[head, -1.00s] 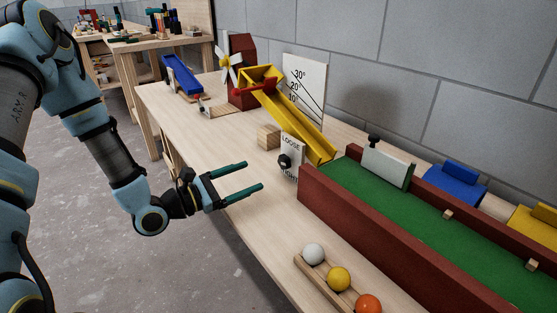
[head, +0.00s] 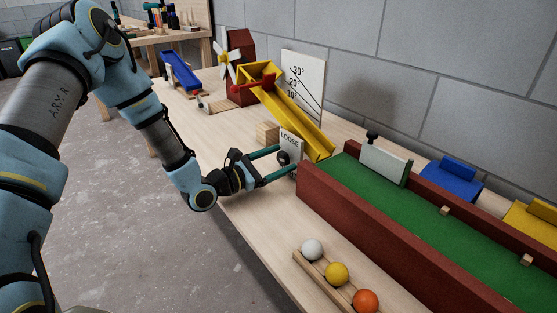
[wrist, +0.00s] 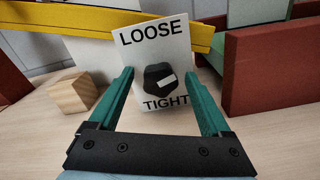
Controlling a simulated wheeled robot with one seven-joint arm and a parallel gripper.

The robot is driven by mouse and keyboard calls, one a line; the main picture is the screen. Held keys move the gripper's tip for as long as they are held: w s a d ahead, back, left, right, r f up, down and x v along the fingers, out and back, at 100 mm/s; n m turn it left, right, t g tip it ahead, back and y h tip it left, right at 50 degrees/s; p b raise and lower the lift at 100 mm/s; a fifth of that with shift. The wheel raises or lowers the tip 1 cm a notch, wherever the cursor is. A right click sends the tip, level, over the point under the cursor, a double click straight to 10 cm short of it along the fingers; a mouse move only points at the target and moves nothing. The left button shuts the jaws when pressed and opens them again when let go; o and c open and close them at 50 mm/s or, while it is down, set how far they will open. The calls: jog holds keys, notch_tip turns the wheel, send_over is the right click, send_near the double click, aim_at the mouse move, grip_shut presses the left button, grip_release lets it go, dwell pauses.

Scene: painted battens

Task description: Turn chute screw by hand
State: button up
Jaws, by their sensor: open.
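The chute screw is a black knob (wrist: 161,78) with a white mark, on a white plate (wrist: 178,36) lettered LOOSE above and TIGHT below. In the wrist view the white mark points right and slightly up. My gripper (wrist: 164,75) is open, with one green finger on each side of the knob in that view; I cannot tell whether they touch it. In the head view my gripper (head: 286,160) reaches the plate, and its fingers partly hide the knob (head: 283,157). The yellow chute (head: 300,122) slopes down to the right behind the plate.
A wooden block (wrist: 73,92) stands left of the plate. A red-walled green trough (head: 420,208) lies close to the right. A rack with white, yellow and orange balls (head: 337,274) is at the table's front. A white angle board (head: 303,82) stands behind the chute.

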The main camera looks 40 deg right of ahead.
jog(key=shift+c, duration=0.3)
grip_shut()
dwell(0.3)
jog(key=n+p, duration=0.2)
jog(key=n, duration=0.1)
jog(key=shift+r+p, duration=0.15)
jog(key=shift+p, duration=0.25)
jog(key=shift+n+p, duration=0.9)
jog(key=shift+n, duration=0.6)
jog(key=shift+f, duration=0.2)
jog(key=shift+o, duration=0.3)
grip_release()
